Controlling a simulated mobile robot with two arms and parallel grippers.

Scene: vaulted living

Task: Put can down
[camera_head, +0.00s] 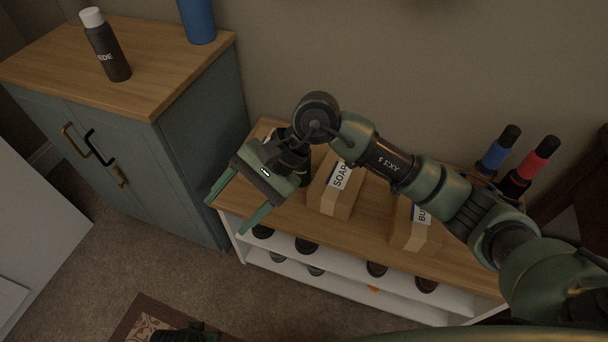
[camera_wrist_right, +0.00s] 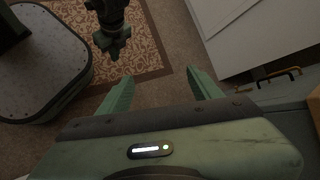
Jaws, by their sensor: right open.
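A dark spray can (camera_head: 108,50) with a white cap and lettering ending in "EDE" stands upright on the wooden top of the blue-grey cabinet (camera_head: 150,75). A blue can or bottle (camera_head: 197,20), cut off by the top edge, stands on the same top. My right gripper (camera_head: 224,218) is open and empty, over the left end of the shoe bench and apart from both cans. Its spread fingers also show in the right wrist view (camera_wrist_right: 159,75), with nothing between them. My left gripper (camera_wrist_right: 112,42) hangs above the rug; its jaws are unclear.
The bench's wooden top (camera_head: 375,230) holds a box marked "SOAP" (camera_head: 338,190), another box (camera_head: 415,228), and a blue (camera_head: 497,152) and a red bottle (camera_head: 535,165). A dark item behind my right gripper is partly hidden. Shoes fill the shelves below. Open carpet (camera_head: 180,265) lies in front.

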